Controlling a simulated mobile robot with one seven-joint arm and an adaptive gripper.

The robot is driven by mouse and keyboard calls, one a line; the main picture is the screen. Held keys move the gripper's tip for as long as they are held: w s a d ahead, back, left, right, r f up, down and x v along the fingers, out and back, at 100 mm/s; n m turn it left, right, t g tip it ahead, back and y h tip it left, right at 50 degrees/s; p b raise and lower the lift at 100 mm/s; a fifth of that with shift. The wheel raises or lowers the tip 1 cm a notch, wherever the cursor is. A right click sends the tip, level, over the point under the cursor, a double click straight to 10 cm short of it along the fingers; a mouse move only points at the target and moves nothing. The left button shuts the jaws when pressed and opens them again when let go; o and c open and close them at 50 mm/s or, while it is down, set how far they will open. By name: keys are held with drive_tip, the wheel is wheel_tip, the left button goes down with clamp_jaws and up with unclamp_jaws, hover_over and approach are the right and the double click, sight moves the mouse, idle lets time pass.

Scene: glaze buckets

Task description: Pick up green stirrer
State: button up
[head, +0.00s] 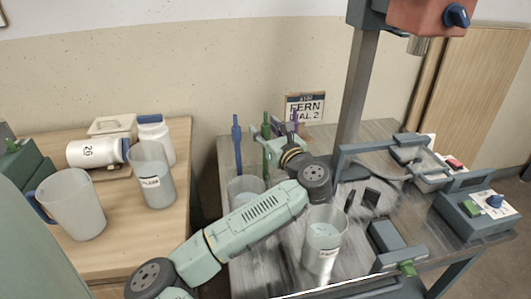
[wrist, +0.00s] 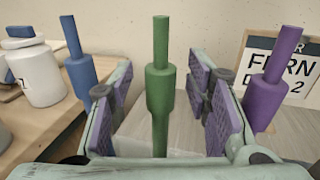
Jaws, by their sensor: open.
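The green stirrer (wrist: 159,90) stands upright in the wrist view, midway between the two open fingers of my gripper (wrist: 160,110), with a gap on either side. In the head view the green stirrer (head: 266,150) rises behind my arm, and my gripper (head: 279,130) is at its upper part. The stirrer's lower end is hidden in the wrist view by the gripper body. The blue stirrer (wrist: 75,58) stands outside the left finger, and the purple stirrer (wrist: 271,80) stands outside the right finger.
A clear bucket (head: 324,240) stands at the front of the grey table, and another (head: 245,188) is partly behind my arm. A stand's post (head: 354,85) rises right of my gripper. A FERN sign (head: 305,106) is behind. Left table holds jugs and jars (head: 76,205).

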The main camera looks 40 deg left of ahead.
drive_tip(key=shift+a, duration=0.1)
clamp_jaws()
idle(0.5)
